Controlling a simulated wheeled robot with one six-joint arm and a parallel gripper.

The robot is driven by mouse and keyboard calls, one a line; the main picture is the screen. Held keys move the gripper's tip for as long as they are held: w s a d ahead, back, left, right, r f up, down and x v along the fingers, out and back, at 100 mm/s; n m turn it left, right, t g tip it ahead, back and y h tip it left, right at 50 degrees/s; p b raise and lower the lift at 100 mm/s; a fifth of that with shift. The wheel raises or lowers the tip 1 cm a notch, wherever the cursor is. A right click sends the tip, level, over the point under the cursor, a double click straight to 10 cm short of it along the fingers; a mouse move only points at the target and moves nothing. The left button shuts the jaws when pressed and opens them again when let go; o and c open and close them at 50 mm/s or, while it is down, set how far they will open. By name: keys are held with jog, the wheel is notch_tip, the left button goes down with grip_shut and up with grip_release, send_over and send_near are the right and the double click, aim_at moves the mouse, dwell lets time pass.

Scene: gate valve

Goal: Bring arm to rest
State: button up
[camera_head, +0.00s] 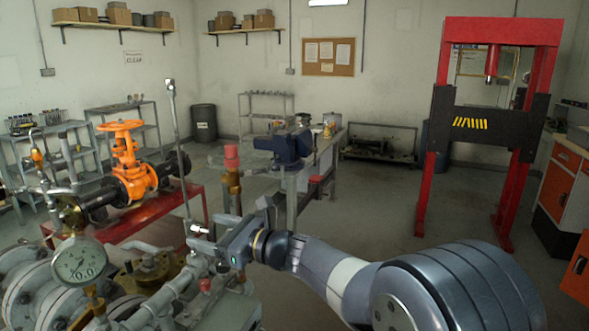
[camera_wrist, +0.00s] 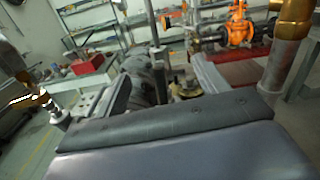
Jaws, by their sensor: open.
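My arm reaches from the lower right of the head view, and my gripper (camera_head: 208,243) is at the lower middle, above the pipework. In the wrist view my gripper (camera_wrist: 160,92) shows its two jaws apart, with no object held between them. An upright metal lever (camera_head: 178,150) rises close by the fingertips in the head view; I cannot tell whether they touch it. The orange gate valve (camera_head: 128,168), with its handwheel on top, stands on a red bench at the left, beyond my gripper. It also shows in the wrist view (camera_wrist: 238,28).
Flanged pipes and a pressure gauge (camera_head: 80,262) fill the lower left. A copper-coloured pipe with a red cap (camera_head: 231,157) stands just behind my gripper. A workbench with a blue vise (camera_head: 285,146) is beyond. A red press (camera_head: 430,130) stands right; floor before it is clear.

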jog(key=shift+d+r+m+p, duration=0.1)
jog(key=shift+r+m+p, duration=0.05)
jog(key=shift+m+p, duration=0.45)
jog(key=b+v, duration=0.1)
jog(key=v, duration=0.2)
jog(key=shift+s+d, duration=0.1)
jog(key=shift+d, duration=0.25)
jog(key=shift+s+d, duration=0.2)
jog(key=shift+d, duration=0.2)
